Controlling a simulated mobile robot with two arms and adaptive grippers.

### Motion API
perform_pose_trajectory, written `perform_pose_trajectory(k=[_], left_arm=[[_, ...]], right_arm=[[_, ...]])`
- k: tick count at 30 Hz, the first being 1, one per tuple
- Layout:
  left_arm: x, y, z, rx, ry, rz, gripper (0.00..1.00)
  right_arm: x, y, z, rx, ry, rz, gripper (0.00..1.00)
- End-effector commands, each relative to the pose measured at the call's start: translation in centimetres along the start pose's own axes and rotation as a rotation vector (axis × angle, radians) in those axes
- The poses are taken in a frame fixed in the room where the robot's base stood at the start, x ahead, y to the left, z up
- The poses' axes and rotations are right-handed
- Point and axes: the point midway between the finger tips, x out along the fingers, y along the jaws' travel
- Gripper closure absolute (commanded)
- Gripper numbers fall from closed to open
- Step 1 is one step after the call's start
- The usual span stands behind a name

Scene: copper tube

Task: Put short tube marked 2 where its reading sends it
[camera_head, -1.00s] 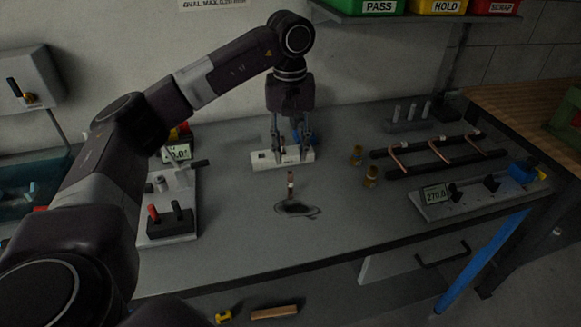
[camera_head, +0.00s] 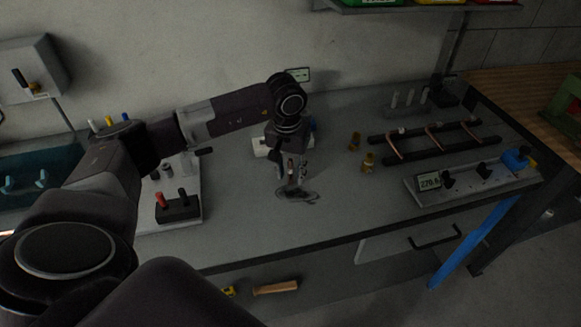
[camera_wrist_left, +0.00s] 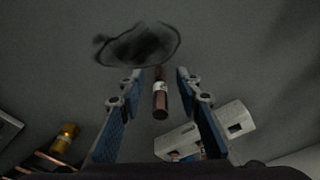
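My right gripper is not in view.
The dark patch (camera_head: 297,195) lies in front of the tube. A white block with square holes (camera_wrist_left: 205,128) is close to the left gripper. Green, yellow and red bins are cut off above.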

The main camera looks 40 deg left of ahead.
Motion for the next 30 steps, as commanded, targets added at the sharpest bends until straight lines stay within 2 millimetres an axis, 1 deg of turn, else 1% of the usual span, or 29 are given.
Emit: perform_pose_trajectory(k=[3, 10, 18, 30], left_arm=[[0.83, -0.03, 0.04, 0.0, -0.001, 0.0, 0.68], [0.97, -0.01, 0.01, 0.0, 0.0, 0.0, 0.7], [0.93, -0.01, 0.01, 0.0, 0.0, 0.0, 0.99], [0.7, -0.01, -0.07, -0.001, 0.002, 0.0, 1.0]], right_arm=[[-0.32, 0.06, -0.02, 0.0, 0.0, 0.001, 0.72], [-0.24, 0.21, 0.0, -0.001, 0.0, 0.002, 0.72], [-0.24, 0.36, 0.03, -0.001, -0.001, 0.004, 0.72], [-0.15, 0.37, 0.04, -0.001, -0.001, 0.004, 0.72]])
